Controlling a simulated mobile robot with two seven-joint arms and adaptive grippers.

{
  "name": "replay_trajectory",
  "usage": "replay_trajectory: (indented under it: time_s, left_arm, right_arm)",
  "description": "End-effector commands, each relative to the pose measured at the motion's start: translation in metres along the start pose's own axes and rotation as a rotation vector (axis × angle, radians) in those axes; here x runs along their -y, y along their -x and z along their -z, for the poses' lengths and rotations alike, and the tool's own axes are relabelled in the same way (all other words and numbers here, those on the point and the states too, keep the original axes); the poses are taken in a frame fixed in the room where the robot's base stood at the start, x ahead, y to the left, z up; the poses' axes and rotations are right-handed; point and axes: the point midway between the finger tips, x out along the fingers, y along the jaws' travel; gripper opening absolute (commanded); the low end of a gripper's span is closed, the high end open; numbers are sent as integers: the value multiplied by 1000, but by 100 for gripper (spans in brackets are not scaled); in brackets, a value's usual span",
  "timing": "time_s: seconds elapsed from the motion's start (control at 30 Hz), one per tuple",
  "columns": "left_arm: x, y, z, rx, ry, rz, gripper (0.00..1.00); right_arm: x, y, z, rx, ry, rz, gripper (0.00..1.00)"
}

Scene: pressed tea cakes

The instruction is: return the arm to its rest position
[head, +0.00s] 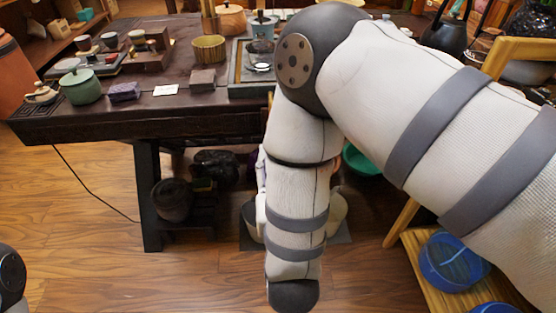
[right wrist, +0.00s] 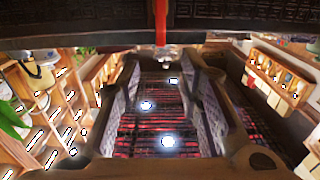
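My right arm (head: 296,190) fills the middle and right of the head view. Its upper part comes in from the right edge to a dark joint at the top centre. From there its lower part hangs almost straight down in front of the table, to a dark end near the bottom edge. The right gripper's fingers do not show in the head view, and I cannot make them out clearly in the right wrist view. A dark rounded part of my left arm (head: 11,278) shows at the lower left edge. The left gripper is out of frame.
A dark table (head: 200,109) holds a green lidded pot (head: 81,88), a purple box (head: 124,92) and other tea ware. A wooden stand with blue bowls (head: 453,262) is at lower right. Dark pots stand under the table.

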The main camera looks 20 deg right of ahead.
Motion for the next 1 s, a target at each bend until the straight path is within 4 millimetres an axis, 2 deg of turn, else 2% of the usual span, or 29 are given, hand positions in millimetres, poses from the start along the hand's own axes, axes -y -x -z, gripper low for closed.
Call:
replay_trajectory:
  time_s: [0.33,0.4,0.47,0.57,0.6,0.67,0.7,0.8,0.9,1.0]
  left_arm:
    - [0,0,0,-1,0,0,0]
    - [0,5,1,-9,0,0,0]
    - [0,15,3,-28,1,-1,0]
    - [-1,40,8,-80,2,-4,0]
    - [-1,50,11,-103,3,-5,0]
    - [-1,64,15,-136,3,-7,0]
    - [-1,73,18,-157,4,-8,0]
    - [-2,92,24,-204,5,-10,0]
    - [-2,104,28,-237,5,-12,0]
    - [-2,110,30,-252,6,-13,0]
  right_arm:
    - [0,0,-1,4,0,1,33]
    - [-5,3,-11,61,9,11,33]
    - [-15,12,-34,190,26,33,33]
    - [-47,57,-93,544,73,85,33]
    - [-63,86,-114,701,94,104,33]
    - [-87,135,-138,924,124,125,33]
    - [-103,169,-148,1064,142,135,33]
    - [-139,251,-156,1369,179,150,33]
    - [-166,314,-148,1591,205,155,33]
    - [-181,351,-139,1723,219,156,33]
